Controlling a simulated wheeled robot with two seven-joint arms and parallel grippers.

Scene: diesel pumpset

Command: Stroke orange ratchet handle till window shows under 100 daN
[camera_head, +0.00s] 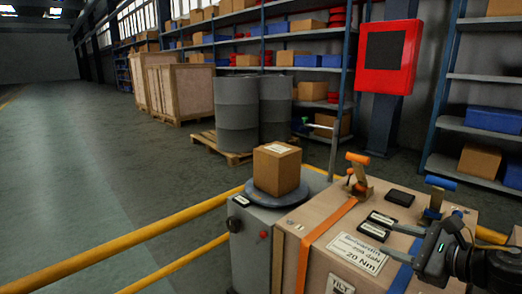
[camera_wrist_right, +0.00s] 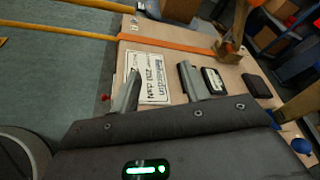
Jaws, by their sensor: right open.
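The orange ratchet handle (camera_head: 357,158) stands up from a brown metal ratchet at the far edge of a tan crate (camera_head: 312,248). Its orange strap (camera_head: 322,234) runs over the crate top. My right gripper (camera_head: 387,238) is open and empty, above the crate near a white label, apart from the orange handle. In the right wrist view its two fingers (camera_wrist_right: 158,70) are spread over the crate, and the orange ratchet (camera_wrist_right: 230,46) is beyond them at upper right. Dark windows (camera_head: 381,217) lie beside the gripper; I cannot read a value. My left gripper is not in view.
A blue-handled ratchet (camera_head: 441,183) stands at right, close to my right arm. A small black box (camera_head: 400,197) lies on the crate. A cardboard box (camera_head: 277,170) sits on a round plate to the left.

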